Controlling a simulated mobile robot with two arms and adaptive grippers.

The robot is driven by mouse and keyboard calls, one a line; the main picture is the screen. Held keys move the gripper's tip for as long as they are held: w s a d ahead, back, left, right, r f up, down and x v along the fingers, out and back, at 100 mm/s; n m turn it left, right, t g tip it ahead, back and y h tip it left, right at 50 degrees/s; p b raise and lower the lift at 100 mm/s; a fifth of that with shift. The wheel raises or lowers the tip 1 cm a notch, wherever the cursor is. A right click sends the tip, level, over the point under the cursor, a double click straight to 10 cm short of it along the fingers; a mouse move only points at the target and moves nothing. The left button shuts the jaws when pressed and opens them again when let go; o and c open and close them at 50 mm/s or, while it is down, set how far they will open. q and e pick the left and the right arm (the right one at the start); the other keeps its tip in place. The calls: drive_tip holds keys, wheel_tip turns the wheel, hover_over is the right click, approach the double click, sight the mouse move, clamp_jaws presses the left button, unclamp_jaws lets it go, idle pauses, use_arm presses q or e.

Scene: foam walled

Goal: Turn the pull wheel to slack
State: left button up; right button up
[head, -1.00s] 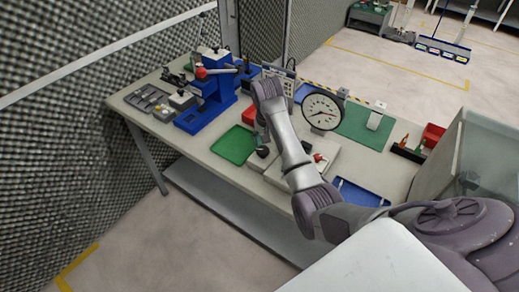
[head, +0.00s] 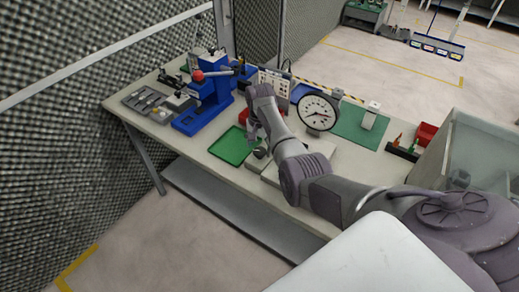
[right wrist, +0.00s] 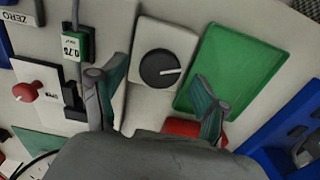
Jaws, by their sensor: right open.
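A round black wheel (right wrist: 160,69) with a white pointer line sits on a pale square plate in the right wrist view; I take it to be the pull wheel. Its line points right. In the head view a dark round thing (head: 261,153), probably the same wheel, shows beside my right gripper (head: 254,132). In the wrist view my right gripper (right wrist: 155,101) is open and empty, with one finger to the left of the wheel and one to the lower right. I cannot see contact with the wheel. A white-faced dial gauge (head: 318,112) stands on the bench. My left gripper is not in view.
A green tray (right wrist: 250,68) lies right of the wheel. A green-ended block labelled 0.75 (right wrist: 75,45) and a red knob (right wrist: 24,92) are to its left. A blue press (head: 190,118) with a red-balled lever stands at the bench's left, and a glass-sided box (head: 485,150) at right.

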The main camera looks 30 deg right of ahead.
drive_tip(key=shift+f, duration=1.3)
drive_tip(key=c, duration=1.2)
